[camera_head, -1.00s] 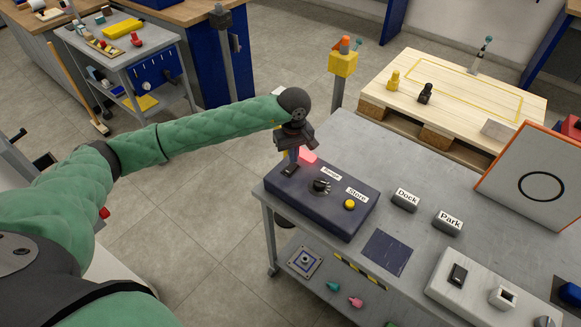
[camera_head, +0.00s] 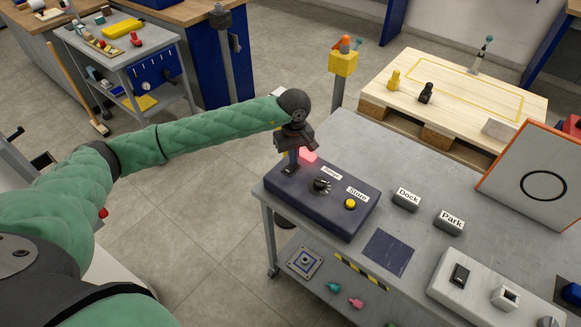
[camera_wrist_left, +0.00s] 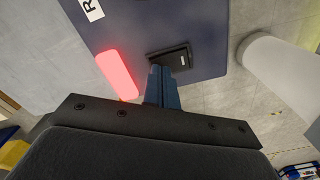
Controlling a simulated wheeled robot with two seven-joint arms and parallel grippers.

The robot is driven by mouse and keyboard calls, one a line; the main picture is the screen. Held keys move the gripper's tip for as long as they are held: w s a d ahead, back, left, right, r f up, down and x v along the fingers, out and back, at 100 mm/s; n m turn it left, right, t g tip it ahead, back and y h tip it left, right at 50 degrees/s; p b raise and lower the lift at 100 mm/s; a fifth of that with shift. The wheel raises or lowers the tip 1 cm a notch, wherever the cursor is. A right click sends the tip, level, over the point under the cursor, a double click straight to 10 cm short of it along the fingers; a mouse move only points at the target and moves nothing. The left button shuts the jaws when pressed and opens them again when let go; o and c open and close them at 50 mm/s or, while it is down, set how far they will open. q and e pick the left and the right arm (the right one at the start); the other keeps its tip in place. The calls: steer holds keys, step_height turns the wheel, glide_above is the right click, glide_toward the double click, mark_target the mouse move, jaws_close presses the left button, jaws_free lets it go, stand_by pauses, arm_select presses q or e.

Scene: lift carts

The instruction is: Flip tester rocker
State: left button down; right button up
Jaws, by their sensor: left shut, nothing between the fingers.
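The tester is a dark blue box (camera_head: 330,211) on the grey cart top. On its left end sits a black rocker (camera_head: 290,169), which also shows in the left wrist view (camera_wrist_left: 179,58). A red lit lamp (camera_head: 308,155) is beside the rocker, and it glows in the left wrist view (camera_wrist_left: 117,75). A black knob (camera_head: 320,185) and a yellow button (camera_head: 350,204) are on the same box. My left gripper (camera_head: 292,163) is shut and empty, its blue fingertips (camera_wrist_left: 163,72) at the rocker, partly covering it; contact cannot be told. My right gripper is not in view.
Label blocks Dock (camera_head: 406,200) and Park (camera_head: 449,221) stand on the cart right of the tester. A grey switch panel (camera_head: 482,290) is at the lower right, and an orange-edged board (camera_head: 535,178) stands behind. A wooden pallet (camera_head: 452,82) is beyond the cart.

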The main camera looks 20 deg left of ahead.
arm_select(q)
steer(key=shift+f+b, duration=0.35)
steer(key=shift+f, duration=0.05)
steer(key=shift+r, duration=3.5)
